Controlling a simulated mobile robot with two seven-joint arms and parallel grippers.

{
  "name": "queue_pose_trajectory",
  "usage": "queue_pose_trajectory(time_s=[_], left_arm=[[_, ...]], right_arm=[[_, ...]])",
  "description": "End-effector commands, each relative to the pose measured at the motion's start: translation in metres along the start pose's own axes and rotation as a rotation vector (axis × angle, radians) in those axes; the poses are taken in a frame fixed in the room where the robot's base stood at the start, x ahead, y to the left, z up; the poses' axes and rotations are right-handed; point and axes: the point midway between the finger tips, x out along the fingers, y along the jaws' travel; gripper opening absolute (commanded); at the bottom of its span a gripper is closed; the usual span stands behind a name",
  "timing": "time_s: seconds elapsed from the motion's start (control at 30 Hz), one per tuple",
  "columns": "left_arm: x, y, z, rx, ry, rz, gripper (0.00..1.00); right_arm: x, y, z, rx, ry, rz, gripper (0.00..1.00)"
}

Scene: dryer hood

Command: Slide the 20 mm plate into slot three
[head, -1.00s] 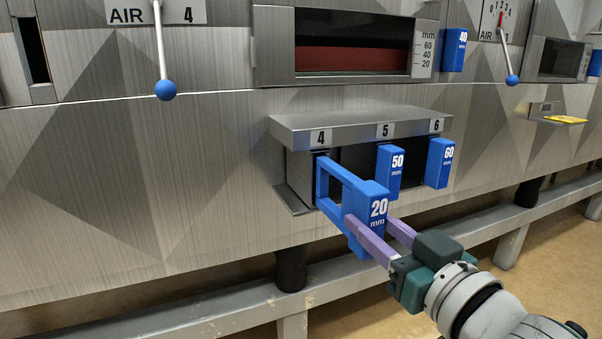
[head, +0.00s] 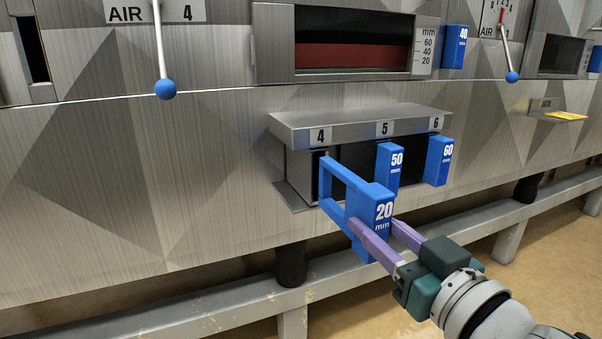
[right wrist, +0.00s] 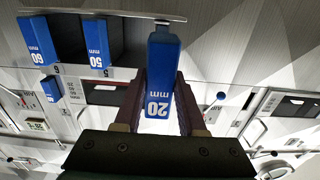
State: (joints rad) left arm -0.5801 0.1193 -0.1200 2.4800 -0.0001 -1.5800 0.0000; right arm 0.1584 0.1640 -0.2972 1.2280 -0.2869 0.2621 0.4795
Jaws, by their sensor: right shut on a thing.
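The blue 20 mm plate (head: 379,207) has an open frame and a solid block end. My right gripper (head: 374,223) is shut on that block, one purple finger on each side. The plate's frame end is at the mouth of slot 4 (head: 319,164) in the lower rack; I cannot tell if its tip is still inside. In the right wrist view the plate (right wrist: 162,75) points up between the fingers (right wrist: 160,104). No slot marked three shows. A narrow dark upright slot (head: 31,50) is at the upper left. My left gripper is not in view.
The blue 50 mm plate (head: 388,166) and 60 mm plate (head: 438,160) stand in rack slots 5 and 6, close right of the held plate. A 40 mm plate (head: 454,47) is beside the upper window. A blue-knobbed lever (head: 164,88) hangs at upper left. A rail (head: 232,310) runs below.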

Motion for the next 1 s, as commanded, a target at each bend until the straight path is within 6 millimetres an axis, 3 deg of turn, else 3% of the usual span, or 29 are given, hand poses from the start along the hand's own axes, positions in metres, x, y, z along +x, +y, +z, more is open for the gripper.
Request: queue_pose_trajectory(time_s=[0.2, 0.7, 1.0], left_arm=[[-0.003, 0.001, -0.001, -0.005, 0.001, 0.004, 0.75], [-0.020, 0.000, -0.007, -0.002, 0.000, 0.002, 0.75], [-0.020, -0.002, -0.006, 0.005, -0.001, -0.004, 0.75]], right_arm=[[-0.002, 0.000, -0.002, 0.001, 0.002, 0.000, 0.00], [-0.033, 0.000, -0.002, 0.000, 0.001, 0.000, 0.00], [-0.035, 0.000, -0.001, -0.001, 0.003, 0.000, 0.00]])
